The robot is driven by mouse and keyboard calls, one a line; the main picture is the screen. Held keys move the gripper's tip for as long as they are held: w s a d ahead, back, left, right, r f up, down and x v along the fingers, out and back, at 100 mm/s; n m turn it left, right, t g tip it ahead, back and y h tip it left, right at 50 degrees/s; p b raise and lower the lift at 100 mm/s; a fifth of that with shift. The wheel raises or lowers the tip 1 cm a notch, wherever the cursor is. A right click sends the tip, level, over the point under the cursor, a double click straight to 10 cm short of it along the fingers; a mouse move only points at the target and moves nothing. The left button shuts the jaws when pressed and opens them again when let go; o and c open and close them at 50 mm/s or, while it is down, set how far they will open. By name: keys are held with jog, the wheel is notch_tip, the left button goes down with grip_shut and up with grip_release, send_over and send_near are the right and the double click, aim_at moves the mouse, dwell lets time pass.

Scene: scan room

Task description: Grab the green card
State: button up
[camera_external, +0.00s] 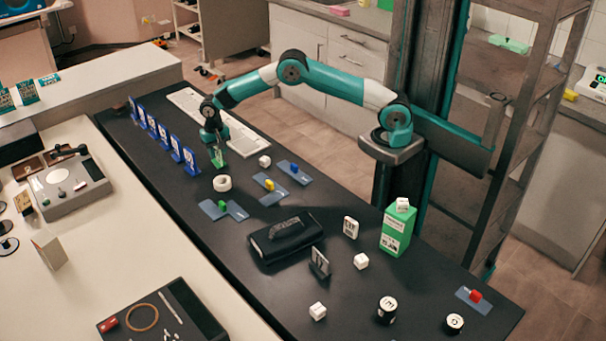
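A small green card-like piece (218,161) is at the end of my arm, low over the left part of the dark tabletop. My gripper (216,153) points down at it, with the fingers at or around it. The view is too small to tell whether the fingers are shut on it or whether it touches the table. My arm reaches across from the column on the right.
Several blue cards (175,149) stand upright in a row left of my gripper. A white keyboard (242,138) lies behind it. A white roll (222,183) sits just in front. A green block (222,205) and a green carton (396,231) stand elsewhere on the dark table (330,215).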

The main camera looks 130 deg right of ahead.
jog(key=shift+f, duration=0.95)
jog(key=shift+c, duration=0.4)
grip_shut()
